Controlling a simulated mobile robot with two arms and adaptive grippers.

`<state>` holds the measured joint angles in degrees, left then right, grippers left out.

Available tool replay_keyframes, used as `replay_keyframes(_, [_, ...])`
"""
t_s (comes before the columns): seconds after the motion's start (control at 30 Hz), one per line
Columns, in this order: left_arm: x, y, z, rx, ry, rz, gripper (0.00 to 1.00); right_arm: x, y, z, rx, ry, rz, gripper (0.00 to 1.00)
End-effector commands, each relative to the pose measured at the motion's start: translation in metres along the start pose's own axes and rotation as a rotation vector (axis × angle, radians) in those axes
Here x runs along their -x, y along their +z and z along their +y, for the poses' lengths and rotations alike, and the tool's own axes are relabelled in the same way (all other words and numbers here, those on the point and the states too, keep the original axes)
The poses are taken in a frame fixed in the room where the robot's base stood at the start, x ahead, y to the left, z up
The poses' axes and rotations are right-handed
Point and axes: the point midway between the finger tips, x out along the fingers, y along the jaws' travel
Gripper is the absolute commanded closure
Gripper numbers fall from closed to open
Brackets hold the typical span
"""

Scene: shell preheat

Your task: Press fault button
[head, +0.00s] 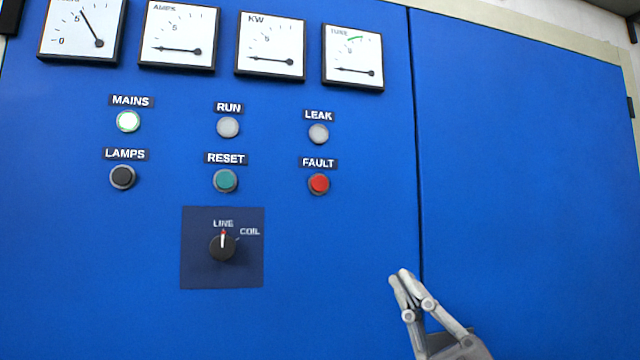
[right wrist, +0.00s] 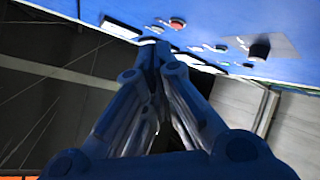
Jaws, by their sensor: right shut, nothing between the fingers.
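The red fault button (head: 319,183) sits under its FAULT label (head: 318,163) on the blue panel (head: 340,250), below the grey LEAK lamp. My right gripper (head: 399,277) is shut and empty, below and to the right of the fault button in the head view, apart from it. In the right wrist view the closed fingertips (right wrist: 153,44) point toward the panel. A red button, which looks like the fault button (right wrist: 177,23), shows beyond and slightly right of the fingertips. My left gripper is not in view.
Also on the panel are the green RESET button (head: 225,180), the black LAMPS button (head: 122,177), the lit MAINS lamp (head: 128,121) and the LINE/COIL knob (head: 222,247). Several gauges line the top. A door seam (head: 416,150) runs right of the fault button.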

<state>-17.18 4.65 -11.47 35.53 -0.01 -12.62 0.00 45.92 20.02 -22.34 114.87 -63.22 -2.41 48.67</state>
Motion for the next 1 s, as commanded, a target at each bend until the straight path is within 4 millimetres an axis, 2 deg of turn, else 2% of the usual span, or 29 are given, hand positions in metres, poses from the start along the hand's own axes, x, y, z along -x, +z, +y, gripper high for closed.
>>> replay_keyframes(0.03, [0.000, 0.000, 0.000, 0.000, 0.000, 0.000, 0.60, -0.015, -0.018, 0.002, 0.041, -0.033, 0.066, 1.00])
replay_keyframes(0.2, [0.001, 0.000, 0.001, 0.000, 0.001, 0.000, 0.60, -0.048, -0.063, -0.001, 0.172, -0.168, 0.238, 1.00])
replay_keyframes(0.4, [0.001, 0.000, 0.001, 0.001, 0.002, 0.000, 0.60, -0.076, -0.100, -0.007, 0.350, -0.345, 0.362, 1.00])
replay_keyframes(0.63, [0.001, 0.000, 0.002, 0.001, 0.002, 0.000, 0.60, -0.101, -0.115, -0.003, 0.570, -0.545, 0.384, 1.00])
replay_keyframes(0.8, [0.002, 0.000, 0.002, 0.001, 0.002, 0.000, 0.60, -0.114, -0.113, 0.009, 0.699, -0.646, 0.339, 1.00])
replay_keyframes(1.0, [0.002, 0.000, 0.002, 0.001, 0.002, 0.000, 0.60, -0.121, -0.110, 0.019, 0.768, -0.700, 0.291, 1.00])
